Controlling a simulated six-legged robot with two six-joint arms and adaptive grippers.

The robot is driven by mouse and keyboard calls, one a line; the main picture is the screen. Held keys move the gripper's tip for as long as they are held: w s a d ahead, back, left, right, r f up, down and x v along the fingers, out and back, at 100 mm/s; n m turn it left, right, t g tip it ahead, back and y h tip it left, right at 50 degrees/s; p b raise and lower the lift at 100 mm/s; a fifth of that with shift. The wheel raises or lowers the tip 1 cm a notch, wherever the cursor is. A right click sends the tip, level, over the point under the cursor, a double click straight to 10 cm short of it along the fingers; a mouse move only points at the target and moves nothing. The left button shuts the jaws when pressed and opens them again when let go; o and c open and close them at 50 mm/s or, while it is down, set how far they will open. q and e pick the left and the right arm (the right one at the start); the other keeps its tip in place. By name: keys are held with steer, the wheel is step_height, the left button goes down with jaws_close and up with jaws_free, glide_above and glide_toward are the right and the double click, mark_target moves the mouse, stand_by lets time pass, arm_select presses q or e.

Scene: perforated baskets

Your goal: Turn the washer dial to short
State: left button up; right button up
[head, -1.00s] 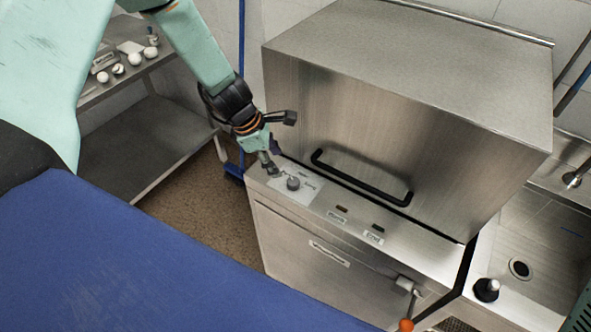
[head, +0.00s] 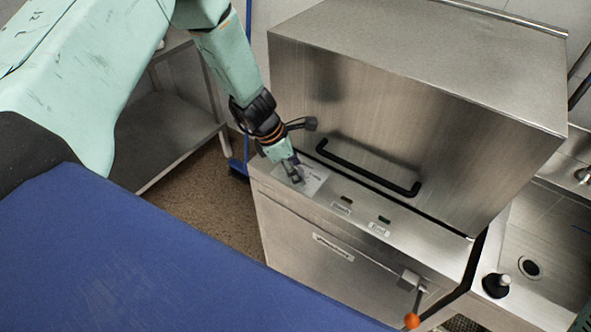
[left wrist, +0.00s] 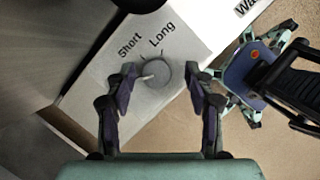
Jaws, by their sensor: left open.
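The washer (head: 400,110) is a steel box with a control strip at its front edge. In the left wrist view the round grey dial (left wrist: 163,71) sits on a pale plate (left wrist: 110,62), with the labels "Short" (left wrist: 130,45) and "Long" (left wrist: 163,34) above it. The dial's light pointer (left wrist: 148,77) points left, below the Short mark. My left gripper (left wrist: 159,76) is open, with one finger on each side of the dial; whether they touch it I cannot tell. In the head view the left gripper (head: 296,176) hides most of the dial. My right gripper is not in view.
A black bar handle (head: 368,168) juts from the hood just right of the left gripper. A steel shelf (head: 165,140) stands at left, and a sink (head: 535,250) at right. An orange-knobbed lever (head: 411,320) is at the washer's lower front.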

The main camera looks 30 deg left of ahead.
arm_select(q)
steer(key=shift+w+a+f, duration=0.2)
steer(key=shift+f, duration=0.05)
steer(key=shift+c, duration=0.6)
steer(key=shift+s+d+r, duration=0.15)
steer(key=c, duration=0.5)
jaws_close()
